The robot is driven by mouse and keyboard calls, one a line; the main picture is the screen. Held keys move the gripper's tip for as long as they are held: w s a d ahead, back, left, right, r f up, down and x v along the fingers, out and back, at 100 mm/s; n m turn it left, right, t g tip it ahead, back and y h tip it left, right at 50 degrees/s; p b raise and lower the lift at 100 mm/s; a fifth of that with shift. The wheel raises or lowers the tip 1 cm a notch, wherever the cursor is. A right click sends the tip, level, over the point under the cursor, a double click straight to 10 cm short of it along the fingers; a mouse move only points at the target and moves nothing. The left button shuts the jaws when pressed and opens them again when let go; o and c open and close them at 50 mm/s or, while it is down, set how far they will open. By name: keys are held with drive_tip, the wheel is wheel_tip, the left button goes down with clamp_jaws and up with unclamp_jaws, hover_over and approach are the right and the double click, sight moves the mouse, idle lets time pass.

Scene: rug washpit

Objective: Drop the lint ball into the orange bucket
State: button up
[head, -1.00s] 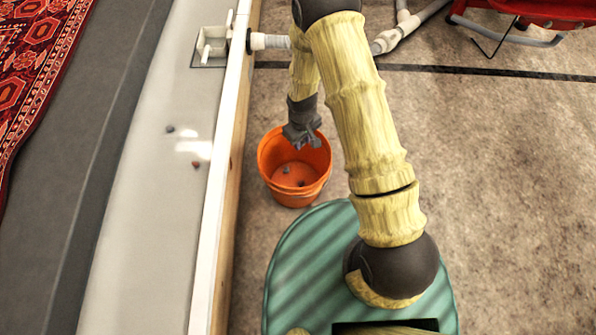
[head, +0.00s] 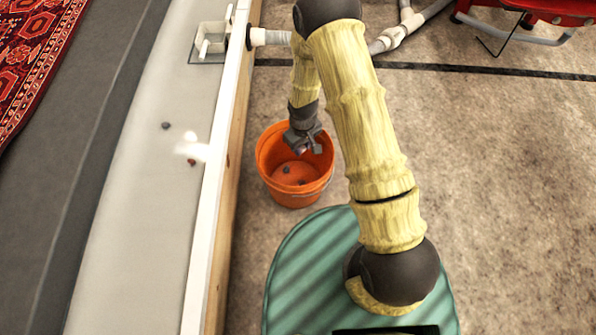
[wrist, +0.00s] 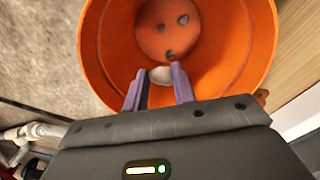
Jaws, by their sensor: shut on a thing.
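The orange bucket (head: 290,196) stands on the floor beside the pit wall, and its round mouth fills much of the wrist view (wrist: 235,45). My gripper (head: 305,148) hangs over the bucket, with its fingers pointing down into the mouth. In the wrist view its two purple-grey fingers (wrist: 160,80) are shut on a pale rounded lump, the lint ball (wrist: 161,75), which is partly hidden between them. Several small dark lumps (wrist: 169,54) lie on the bucket floor below the fingertips.
A white-topped wall (head: 209,190) runs left of the bucket. Beyond it, a grey lump (head: 166,125) and a dark red lump (head: 191,162) lie on the pale pit floor. A patterned rug (head: 35,55) is far left. White pipes (head: 400,38) lie behind. Floor to the right is clear.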

drive_tip(key=o, duration=1)
drive_tip(key=shift+r, duration=0.1)
wheel_tip(320, 180, up, 17)
drive_tip(key=p, duration=0.7)
drive_tip(key=shift+r+p, duration=0.15)
drive_tip(key=shift+p, duration=0.15)
drive_tip(key=shift+a, duration=0.1)
